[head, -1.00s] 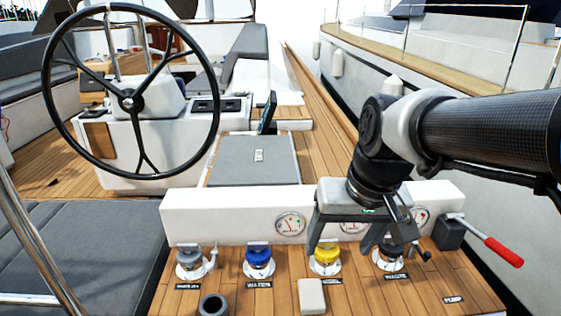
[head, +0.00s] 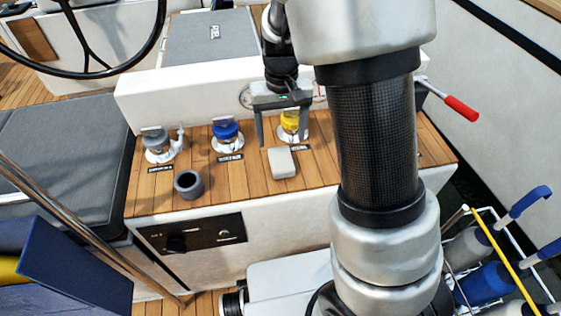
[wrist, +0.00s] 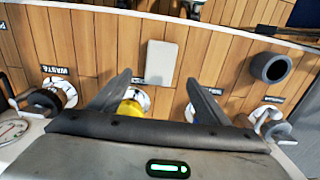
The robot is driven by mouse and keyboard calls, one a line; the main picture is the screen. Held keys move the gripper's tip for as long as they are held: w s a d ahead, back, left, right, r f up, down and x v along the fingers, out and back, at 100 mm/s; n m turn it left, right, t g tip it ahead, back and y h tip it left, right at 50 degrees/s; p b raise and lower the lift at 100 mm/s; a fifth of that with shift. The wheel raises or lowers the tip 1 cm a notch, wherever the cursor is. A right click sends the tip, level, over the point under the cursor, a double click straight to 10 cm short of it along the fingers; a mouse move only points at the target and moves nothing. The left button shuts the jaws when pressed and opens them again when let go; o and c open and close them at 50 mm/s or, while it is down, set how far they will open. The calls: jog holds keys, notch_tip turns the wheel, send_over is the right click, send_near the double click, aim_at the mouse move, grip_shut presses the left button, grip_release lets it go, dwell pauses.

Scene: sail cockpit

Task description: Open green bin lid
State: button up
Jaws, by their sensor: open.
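No green bin or green lid shows in either view now. My gripper (head: 282,138) is open and empty, pointing down over the wooden deck ledge by a yellow deck cap (head: 292,121). In the wrist view my gripper (wrist: 157,80) has its two dark fingers spread wide. The yellow cap (wrist: 130,108) there is partly hidden by the left finger, and whether they touch I cannot tell. A pale block (head: 282,163) lies on the ledge in front of the gripper.
A blue cap (head: 226,131), a grey cap (head: 157,143) and a dark round cup (head: 188,184) stand on the ledge. A red-handled lever (head: 461,108) is at right. Blue-handled items (head: 524,203) in a wire rack stand low right. A steel rail (head: 95,225) crosses at left.

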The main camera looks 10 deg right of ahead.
aim_at(281, 158)
notch_tip(281, 158, down, 9)
jog(key=b, duration=0.2)
jog(key=shift+b, duration=0.3)
jog(key=shift+s, duration=0.1)
jog(key=shift+c, duration=0.4)
jog(key=c, duration=1.1)
jog(key=shift+c, duration=0.2)
jog(key=shift+r, duration=0.1)
